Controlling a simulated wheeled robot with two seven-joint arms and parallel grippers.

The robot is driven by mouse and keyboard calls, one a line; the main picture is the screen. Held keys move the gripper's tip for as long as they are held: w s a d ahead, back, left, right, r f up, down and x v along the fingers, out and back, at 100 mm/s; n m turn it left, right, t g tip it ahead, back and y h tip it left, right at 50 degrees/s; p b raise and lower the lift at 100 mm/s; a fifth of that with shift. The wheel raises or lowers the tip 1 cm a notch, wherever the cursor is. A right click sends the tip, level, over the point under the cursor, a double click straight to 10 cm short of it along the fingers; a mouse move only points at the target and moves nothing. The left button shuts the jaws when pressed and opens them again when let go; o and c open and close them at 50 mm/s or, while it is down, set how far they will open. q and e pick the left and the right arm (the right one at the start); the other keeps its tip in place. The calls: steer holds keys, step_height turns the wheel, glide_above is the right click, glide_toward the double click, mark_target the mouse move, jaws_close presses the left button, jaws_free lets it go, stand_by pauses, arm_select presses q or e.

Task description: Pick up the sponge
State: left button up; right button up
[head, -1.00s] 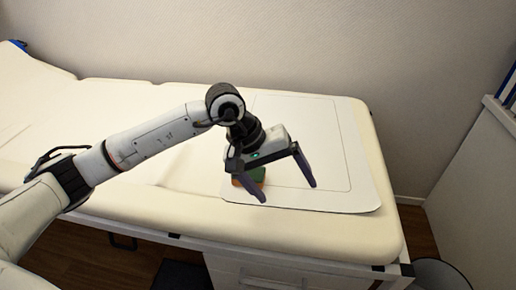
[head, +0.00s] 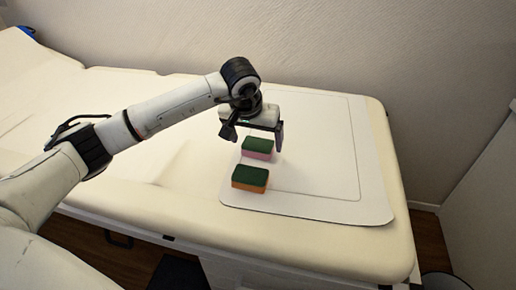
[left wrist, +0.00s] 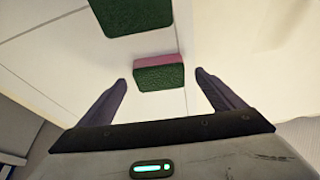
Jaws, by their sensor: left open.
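Two sponges lie on the white mat (head: 330,205) on the padded table. One has a dark green top and a pink body; this pink sponge (head: 257,149) is the farther one. The other, an orange sponge (head: 250,178) with a dark green top, lies nearer. My left gripper (head: 254,141) is open and empty, just above and behind the pink sponge. In the left wrist view the pink sponge (left wrist: 160,77) shows between the spread fingers, and a second green-topped sponge (left wrist: 130,14) is cut off by the top edge. My right gripper is not in view.
The cream padded table (head: 130,180) runs along the wall. The mat to the right of the sponges is clear. A white cabinet (head: 485,210) stands at the right beyond a gap.

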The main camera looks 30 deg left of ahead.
mark_target(257, 145)
arm_select(q)
steer(key=shift+x, duration=1.45)
steer(key=c, duration=1.1)
step_height(257, 145, up, 10)
steer(key=shift+p, duration=0.4)
